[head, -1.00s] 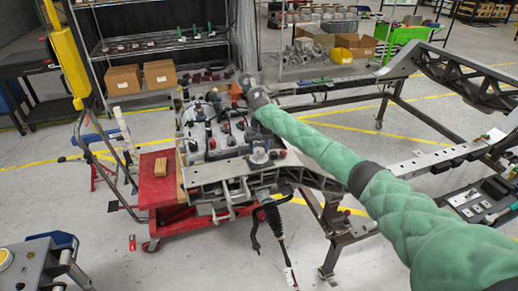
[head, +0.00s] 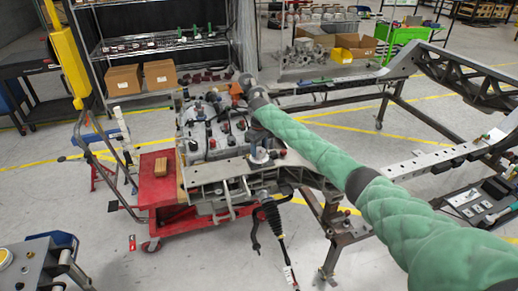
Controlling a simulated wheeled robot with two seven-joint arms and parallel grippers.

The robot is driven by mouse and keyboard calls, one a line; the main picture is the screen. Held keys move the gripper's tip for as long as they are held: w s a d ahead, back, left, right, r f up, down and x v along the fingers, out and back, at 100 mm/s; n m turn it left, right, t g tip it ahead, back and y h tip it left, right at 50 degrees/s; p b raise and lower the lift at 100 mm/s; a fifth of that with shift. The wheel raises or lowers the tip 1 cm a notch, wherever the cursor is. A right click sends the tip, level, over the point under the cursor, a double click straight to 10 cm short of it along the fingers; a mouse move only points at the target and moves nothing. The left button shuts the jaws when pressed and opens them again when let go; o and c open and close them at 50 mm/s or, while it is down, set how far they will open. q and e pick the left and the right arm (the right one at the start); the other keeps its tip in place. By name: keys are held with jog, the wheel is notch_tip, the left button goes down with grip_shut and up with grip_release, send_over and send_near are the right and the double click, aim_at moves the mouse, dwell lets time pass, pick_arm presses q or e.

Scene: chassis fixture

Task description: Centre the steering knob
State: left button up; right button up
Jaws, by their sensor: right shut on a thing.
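My right arm, in a green quilted sleeve, reaches in from the lower right of the head view. Its dark end and right gripper (head: 247,82) are over the far side of the chassis assembly (head: 215,135). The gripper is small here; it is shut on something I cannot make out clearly. I cannot single out the steering knob with certainty. A dark upright round part (head: 260,155) stands on the assembly's near plate, just below my arm. A black steering rod with a bellows (head: 273,218) hangs from the near edge. My left gripper is not in view.
The assembly rests on a red cart (head: 160,185) with a small wooden block (head: 181,160). A long metal frame (head: 400,165) stands to the right. Shelves with cardboard boxes (head: 160,74) are behind. A workstation (head: 40,265) is at the lower left.

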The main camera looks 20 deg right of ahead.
aim_at(259, 149)
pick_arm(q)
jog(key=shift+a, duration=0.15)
pick_arm(e)
jog(key=shift+r, duration=0.1)
jog(key=o, duration=1)
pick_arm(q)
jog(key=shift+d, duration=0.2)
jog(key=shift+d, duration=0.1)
pick_arm(e)
jog(key=shift+r+b, duration=0.4)
jog(key=shift+r, duration=0.05)
notch_tip(259, 149, up, 5)
jog(key=shift+f+b, duration=0.1)
jog(key=shift+b, duration=0.9)
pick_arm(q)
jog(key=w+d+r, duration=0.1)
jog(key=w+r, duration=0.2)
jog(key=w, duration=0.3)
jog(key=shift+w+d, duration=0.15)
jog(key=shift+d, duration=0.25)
pick_arm(e)
jog(key=shift+r, duration=1.05)
jog(key=shift+f, duration=0.1)
